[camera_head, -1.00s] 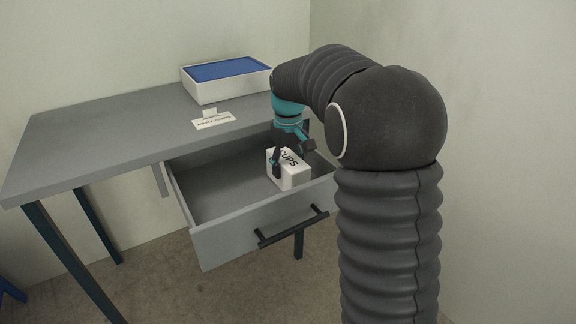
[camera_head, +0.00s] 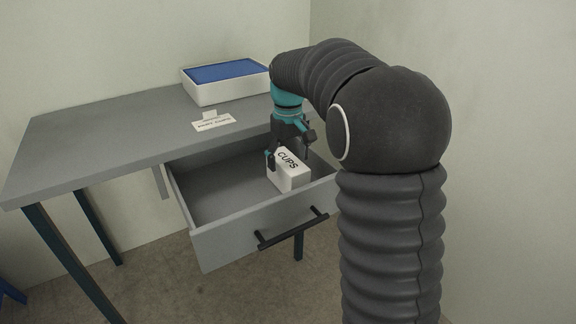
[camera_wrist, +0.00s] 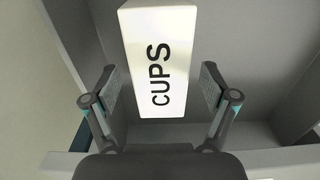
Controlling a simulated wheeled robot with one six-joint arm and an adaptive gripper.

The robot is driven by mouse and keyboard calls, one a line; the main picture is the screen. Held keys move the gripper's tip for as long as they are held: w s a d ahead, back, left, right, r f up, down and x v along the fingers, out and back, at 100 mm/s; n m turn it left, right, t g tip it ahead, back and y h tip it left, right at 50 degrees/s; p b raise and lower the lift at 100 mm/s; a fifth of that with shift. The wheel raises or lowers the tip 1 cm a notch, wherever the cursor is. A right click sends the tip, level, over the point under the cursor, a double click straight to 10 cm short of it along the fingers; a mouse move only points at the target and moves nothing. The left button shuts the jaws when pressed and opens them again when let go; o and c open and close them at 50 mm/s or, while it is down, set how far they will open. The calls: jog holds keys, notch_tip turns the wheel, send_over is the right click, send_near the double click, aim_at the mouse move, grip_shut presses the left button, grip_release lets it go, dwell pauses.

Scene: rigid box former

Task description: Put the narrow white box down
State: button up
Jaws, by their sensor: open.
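In the wrist view the white box (camera_wrist: 160,62) lies between the two fingers, with a gap on each side. My gripper (camera_head: 287,158) is open around the top of the box; it also shows in the wrist view (camera_wrist: 160,88). The fingers do not touch the box in the wrist view. Part of the box's far side is hidden by my gripper.
The grey table (camera_head: 100,130) bears a white tray with a blue inside (camera_head: 228,80) at the back and a small label card (camera_head: 213,122) near the front edge. The drawer's left part is empty. A dark handle (camera_head: 292,228) sits on the drawer front.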

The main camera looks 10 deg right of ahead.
notch_tip(320, 180, up, 10)
jog(key=p, duration=0.1)
jog(key=shift+f, duration=0.2)
jog(key=s+f+m+t, duration=0.1)
jog(key=s+f+t, duration=0.1)
jog(key=s, duration=1.3)
jog(key=s+f+m+t, duration=0.2)
jog(key=s+f, duration=0.3)
jog(key=s, duration=1)
jog(key=shift+s+f+m+t, duration=0.3)
jog(key=shift+t, duration=0.5)
